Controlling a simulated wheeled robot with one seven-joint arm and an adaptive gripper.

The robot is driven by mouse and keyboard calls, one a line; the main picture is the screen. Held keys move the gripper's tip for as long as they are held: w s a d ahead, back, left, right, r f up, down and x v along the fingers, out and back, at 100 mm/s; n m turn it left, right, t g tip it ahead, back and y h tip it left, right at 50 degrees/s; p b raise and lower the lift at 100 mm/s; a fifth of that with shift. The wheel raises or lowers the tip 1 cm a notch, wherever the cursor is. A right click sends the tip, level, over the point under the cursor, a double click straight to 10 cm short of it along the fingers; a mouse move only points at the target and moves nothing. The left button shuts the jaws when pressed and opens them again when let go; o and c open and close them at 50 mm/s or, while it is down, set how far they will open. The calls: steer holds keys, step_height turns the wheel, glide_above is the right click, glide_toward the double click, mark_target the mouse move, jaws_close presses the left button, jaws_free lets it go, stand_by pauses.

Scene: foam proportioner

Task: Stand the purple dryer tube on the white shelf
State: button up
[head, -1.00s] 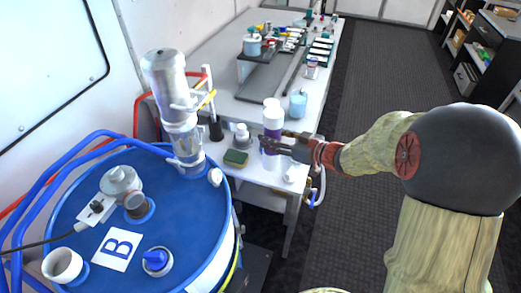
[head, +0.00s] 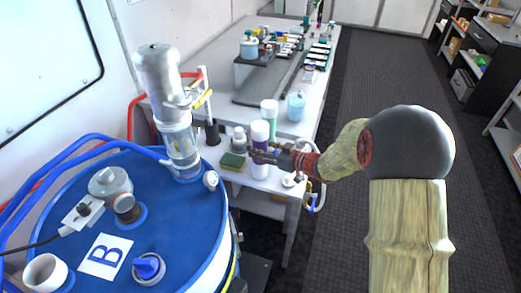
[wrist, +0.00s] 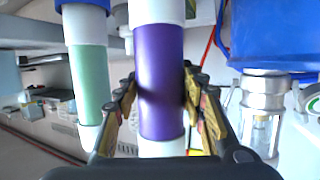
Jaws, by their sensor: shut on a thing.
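The purple dryer tube (head: 260,144), with white ends, stands about upright at the front of the white bench (head: 215,112). It also fills the middle of the wrist view (wrist: 160,80). My gripper (head: 260,156) is shut on its middle from the right, with one finger on each side in the wrist view (wrist: 160,95). I cannot tell whether the tube's foot touches the bench. A white shelf (head: 503,139) shows at the right edge, across the floor. A lower white shelf (head: 260,205) is under the bench front; I cannot tell which one is meant.
A green tube with white ends (head: 269,124) stands close behind the purple one. A green sponge (head: 233,161), a small white bottle (head: 239,139) and a blue bottle (head: 296,106) are near. A blue drum (head: 190,225) stands at front left. The dark floor (head: 385,75) is clear.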

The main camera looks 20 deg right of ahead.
steer(key=shift+r, duration=0.15)
steer(key=o, duration=1.5)
steer(key=shift+f, duration=0.2)
steer(key=shift+r, duration=0.15)
